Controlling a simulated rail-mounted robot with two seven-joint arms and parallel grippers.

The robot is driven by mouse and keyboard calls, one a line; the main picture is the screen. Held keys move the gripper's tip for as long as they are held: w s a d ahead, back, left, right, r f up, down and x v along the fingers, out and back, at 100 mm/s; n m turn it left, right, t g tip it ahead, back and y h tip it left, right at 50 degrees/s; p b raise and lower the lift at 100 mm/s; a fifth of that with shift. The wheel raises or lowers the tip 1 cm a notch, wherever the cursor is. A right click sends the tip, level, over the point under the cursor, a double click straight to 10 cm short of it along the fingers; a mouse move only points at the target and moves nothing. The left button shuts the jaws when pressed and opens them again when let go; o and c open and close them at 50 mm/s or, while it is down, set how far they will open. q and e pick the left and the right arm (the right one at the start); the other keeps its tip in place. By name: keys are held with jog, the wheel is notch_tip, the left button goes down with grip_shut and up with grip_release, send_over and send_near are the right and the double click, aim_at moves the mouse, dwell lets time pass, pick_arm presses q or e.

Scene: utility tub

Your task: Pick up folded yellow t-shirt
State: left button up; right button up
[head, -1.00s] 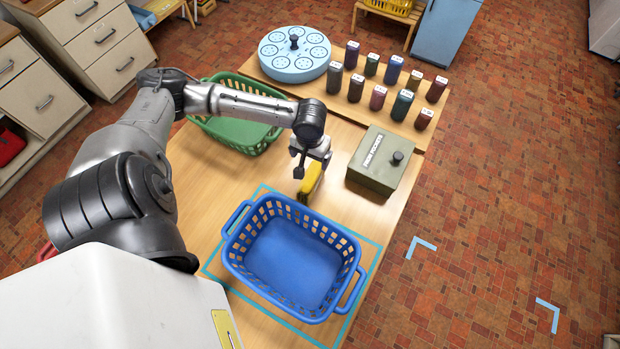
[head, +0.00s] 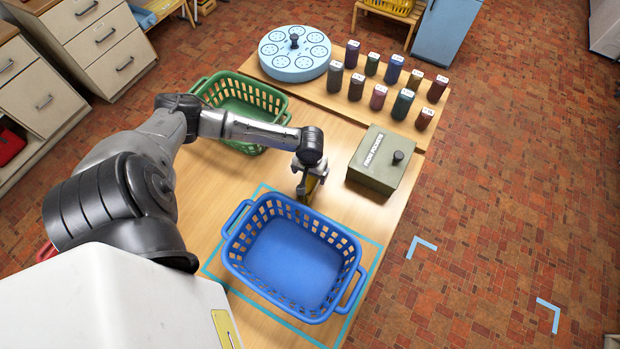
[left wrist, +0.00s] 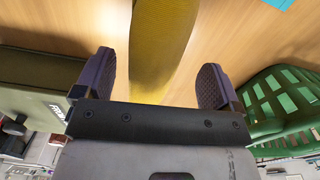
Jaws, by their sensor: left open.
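The folded yellow t-shirt (left wrist: 160,40) stands out against the wooden table in the left wrist view, running up from between the fingers to the top edge. In the head view only a small part of the yellow t-shirt (head: 312,183) shows, mostly hidden by my gripper. My left gripper (head: 304,190) is over the t-shirt, just behind the blue basket. In the left wrist view my left gripper (left wrist: 160,88) is open, with one finger on each side of the t-shirt and gaps on both sides. My right gripper is not in view.
The blue basket (head: 348,245) stands empty inside a blue taped outline, close to my gripper. A green basket (head: 274,92) is behind my arm. A green box (head: 368,178) with a knob is to the right. Several labelled bottles and a round blue carousel (head: 283,72) stand farther back.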

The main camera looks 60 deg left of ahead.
pick_arm(q)
jog(key=shift+f, duration=1.15)
jog(key=c, duration=1)
jog(key=shift+c, duration=0.5)
jog(key=shift+r, duration=0.15)
